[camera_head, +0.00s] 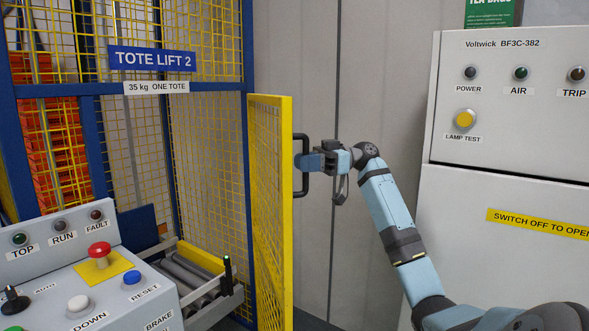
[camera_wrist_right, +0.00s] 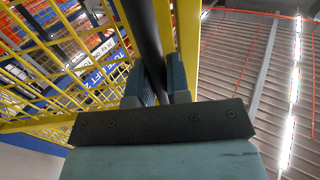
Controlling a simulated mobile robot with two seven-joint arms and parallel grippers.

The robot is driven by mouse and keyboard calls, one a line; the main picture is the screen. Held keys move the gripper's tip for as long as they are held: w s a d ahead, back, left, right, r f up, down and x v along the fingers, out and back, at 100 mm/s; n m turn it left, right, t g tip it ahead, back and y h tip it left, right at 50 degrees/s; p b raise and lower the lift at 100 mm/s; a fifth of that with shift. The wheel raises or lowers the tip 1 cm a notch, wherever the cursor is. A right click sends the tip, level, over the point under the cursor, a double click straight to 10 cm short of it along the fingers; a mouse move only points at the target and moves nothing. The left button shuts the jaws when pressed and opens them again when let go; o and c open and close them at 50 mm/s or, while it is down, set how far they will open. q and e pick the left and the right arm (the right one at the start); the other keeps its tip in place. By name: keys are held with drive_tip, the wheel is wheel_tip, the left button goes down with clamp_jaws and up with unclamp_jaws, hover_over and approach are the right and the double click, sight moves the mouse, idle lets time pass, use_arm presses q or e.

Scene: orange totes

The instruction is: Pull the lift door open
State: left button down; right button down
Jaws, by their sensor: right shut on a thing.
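The lift door (camera_head: 272,200) is a yellow frame with yellow mesh, hinged at the blue post of the tote lift. It stands swung out from the lift, and the opening beside it shows rollers inside. A black bar handle (camera_head: 299,189) is on its outer right side. My right gripper (camera_head: 303,162) is shut on the handle. In the right wrist view the dark handle bar (camera_wrist_right: 143,35) runs between the two fingers (camera_wrist_right: 160,85), beside the yellow door frame (camera_wrist_right: 187,45). My left gripper is not in view.
A control panel (camera_head: 70,262) with a red stop button (camera_head: 99,250) stands at the front left. A roller conveyor (camera_head: 190,272) lies in the lift. A grey cabinet (camera_head: 500,200) stands at the right. A plain grey wall (camera_head: 380,80) is behind the door.

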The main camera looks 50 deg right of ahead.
drive_tip(key=shift+d, duration=0.1)
drive_tip(key=c, duration=1.1)
unclamp_jaws()
wheel_tip(320, 180, up, 20)
drive_tip(key=p, duration=0.3)
drive_tip(key=shift+p, duration=0.4)
clamp_jaws()
